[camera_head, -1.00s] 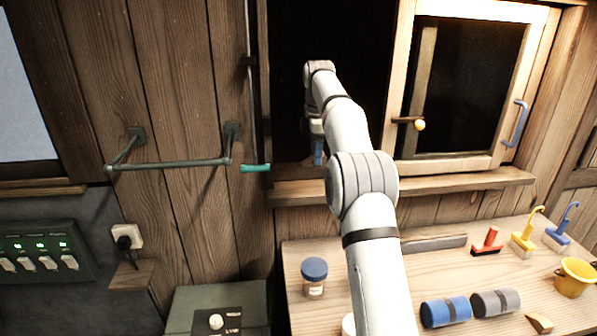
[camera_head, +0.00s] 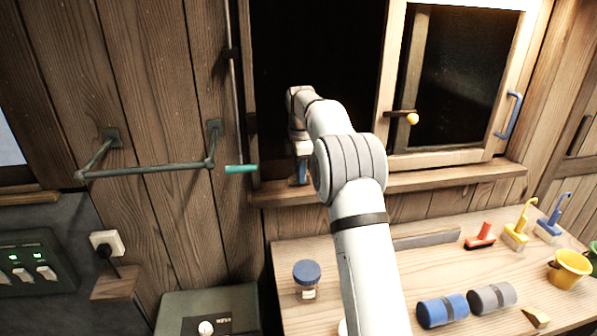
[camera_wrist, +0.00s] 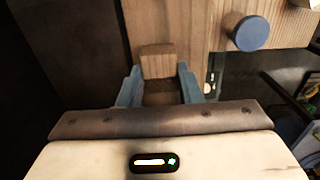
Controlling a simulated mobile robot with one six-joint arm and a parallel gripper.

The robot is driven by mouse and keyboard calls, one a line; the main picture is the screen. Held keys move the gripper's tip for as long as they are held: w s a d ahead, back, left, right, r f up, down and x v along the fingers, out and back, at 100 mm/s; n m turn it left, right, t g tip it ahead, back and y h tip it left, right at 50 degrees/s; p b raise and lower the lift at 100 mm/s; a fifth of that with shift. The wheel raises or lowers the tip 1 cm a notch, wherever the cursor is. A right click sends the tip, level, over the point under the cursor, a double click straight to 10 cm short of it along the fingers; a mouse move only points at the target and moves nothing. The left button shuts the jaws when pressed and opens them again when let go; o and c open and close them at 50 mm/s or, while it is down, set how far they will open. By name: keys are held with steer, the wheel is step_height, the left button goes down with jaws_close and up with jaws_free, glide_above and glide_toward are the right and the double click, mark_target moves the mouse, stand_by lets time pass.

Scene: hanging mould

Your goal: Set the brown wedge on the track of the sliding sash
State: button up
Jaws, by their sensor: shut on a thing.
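The sliding sash (camera_head: 393,70) is a pale wood-framed pane on the right half of the window. Its left side is an open dark gap. A wooden sill (camera_head: 440,182) runs under both; I cannot make out the track itself. My gripper (camera_head: 301,174) is low in the open gap, just above the left part of the sill. In the wrist view its blue fingers (camera_wrist: 160,88) are shut on a brown wedge (camera_wrist: 158,62), a small wooden block between their tips. The wedge is hidden in the head view. I cannot tell whether it touches the sill.
A brown knob handle (camera_head: 403,115) is on the sash's left stile. A teal-tipped bar (camera_head: 241,169) hangs left of the gap, beside a wall rail (camera_head: 150,170).

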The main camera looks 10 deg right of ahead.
steer(key=shift+f, duration=0.3)
steer(key=shift+f, duration=0.15)
steer(key=o, duration=1)
steer(key=shift+c, duration=0.2)
